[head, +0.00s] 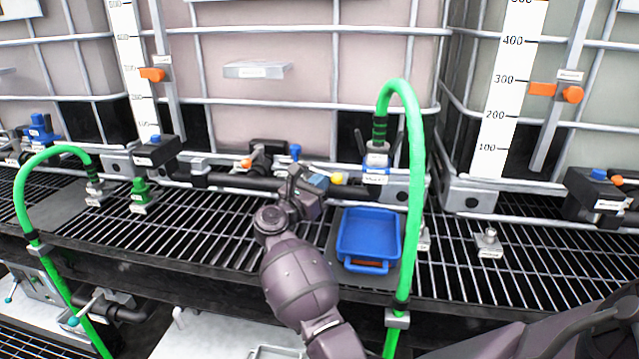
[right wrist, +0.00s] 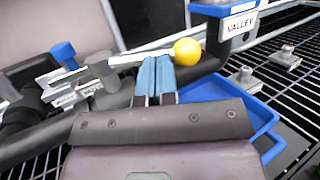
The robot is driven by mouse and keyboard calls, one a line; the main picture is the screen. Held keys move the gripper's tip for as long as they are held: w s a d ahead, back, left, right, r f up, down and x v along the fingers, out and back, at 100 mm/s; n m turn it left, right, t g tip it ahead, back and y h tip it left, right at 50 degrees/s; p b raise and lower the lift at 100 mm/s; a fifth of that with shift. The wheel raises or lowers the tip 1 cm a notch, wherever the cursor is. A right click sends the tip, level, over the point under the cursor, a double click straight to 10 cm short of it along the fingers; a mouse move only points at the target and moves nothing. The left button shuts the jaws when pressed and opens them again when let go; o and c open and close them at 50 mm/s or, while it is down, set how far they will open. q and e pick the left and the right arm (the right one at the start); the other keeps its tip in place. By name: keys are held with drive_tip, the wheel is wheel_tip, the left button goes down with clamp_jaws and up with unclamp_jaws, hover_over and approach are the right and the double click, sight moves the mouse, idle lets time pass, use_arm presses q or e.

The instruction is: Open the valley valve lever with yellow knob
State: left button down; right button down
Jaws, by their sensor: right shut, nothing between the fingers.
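The yellow knob (head: 338,178) is at the right end of a pale lever, in front of the middle tote's outlet. In the right wrist view the knob (right wrist: 187,51) shows just right of my fingertips, and the lever (right wrist: 127,59) runs left from it to a grey valve body. A blue-topped fitting labelled VALLEY (right wrist: 238,22) stands beyond the knob. My right gripper (head: 318,184) is shut and empty, its blue fingertips (right wrist: 155,70) right by the lever and just left of the knob. Whether they touch the lever cannot be told. My left gripper is not in view.
A blue tray (head: 369,235) sits on the black grating below right of the gripper. A green hose (head: 415,190) arches to the right. A dark pipe (head: 235,183) runs left of the gripper.

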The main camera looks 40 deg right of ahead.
sight(332, 178)
drive_tip(key=d+n+t+y, duration=0.1)
drive_tip(key=t, duration=0.1)
drive_tip(key=d+n+t+y+p, duration=0.1)
drive_tip(key=t, duration=0.1)
drive_tip(key=n+t+p, duration=0.1)
drive_tip(key=n+t, duration=0.1)
drive_tip(key=shift+s+d+r+t+y, duration=0.1)
drive_tip(key=shift+d+r+t+y, duration=0.2)
drive_tip(key=shift+d+y, duration=0.1)
drive_tip(key=shift+d+f, duration=0.25)
drive_tip(key=shift+d, duration=0.15)
